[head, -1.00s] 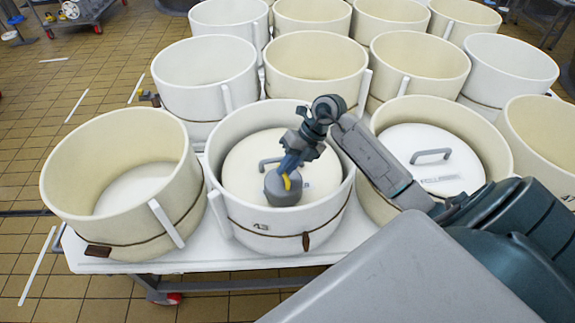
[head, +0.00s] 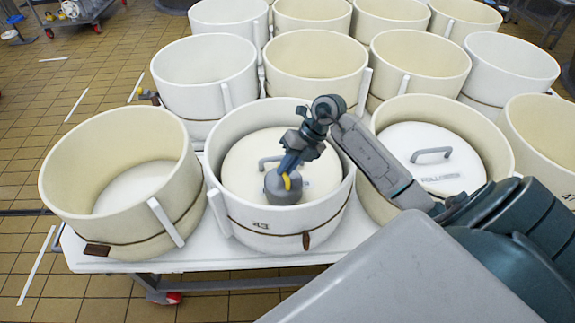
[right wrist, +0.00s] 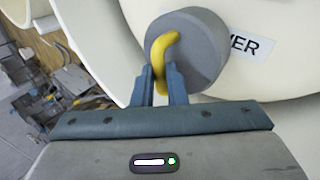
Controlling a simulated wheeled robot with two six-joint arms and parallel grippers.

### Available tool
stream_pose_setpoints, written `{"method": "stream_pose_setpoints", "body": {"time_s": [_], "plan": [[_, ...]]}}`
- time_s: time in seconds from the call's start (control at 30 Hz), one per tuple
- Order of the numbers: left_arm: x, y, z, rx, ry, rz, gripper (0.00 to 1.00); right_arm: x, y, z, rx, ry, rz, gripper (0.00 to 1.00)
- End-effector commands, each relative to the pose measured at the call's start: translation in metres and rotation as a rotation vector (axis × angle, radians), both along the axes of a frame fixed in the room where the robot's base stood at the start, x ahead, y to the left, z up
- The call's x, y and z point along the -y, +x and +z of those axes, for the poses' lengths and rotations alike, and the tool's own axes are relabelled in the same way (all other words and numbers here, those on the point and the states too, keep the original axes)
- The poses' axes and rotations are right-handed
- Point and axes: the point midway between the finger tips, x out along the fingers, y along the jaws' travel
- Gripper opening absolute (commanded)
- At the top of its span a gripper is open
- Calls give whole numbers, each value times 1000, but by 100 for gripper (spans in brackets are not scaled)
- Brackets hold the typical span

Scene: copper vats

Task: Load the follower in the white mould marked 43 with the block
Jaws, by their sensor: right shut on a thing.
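The white mould marked 43 (head: 262,226) stands at the front middle of the table. The round follower (head: 240,172) lies inside it, with a grey handle (head: 268,162) on top. The block (head: 284,190) is a grey cylinder with a yellow handle, over the front part of the follower; it also shows in the right wrist view (right wrist: 205,45). My right gripper (head: 289,176) is shut on the block's yellow handle (right wrist: 163,52). The block seems to touch the follower or hang just above it; I cannot tell which. My left gripper is not in view.
Another mould (head: 470,125) at right holds a follower with a handle. Several empty moulds fill the back of the white table (head: 110,266).

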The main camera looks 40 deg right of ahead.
Motion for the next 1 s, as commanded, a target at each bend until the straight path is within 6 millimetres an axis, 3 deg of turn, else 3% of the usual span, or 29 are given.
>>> {"method": "stream_pose_setpoints", "body": {"time_s": [1.0], "plan": [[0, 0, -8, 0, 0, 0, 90, -1, 1, -7, 4, 1, 1, 0]]}}
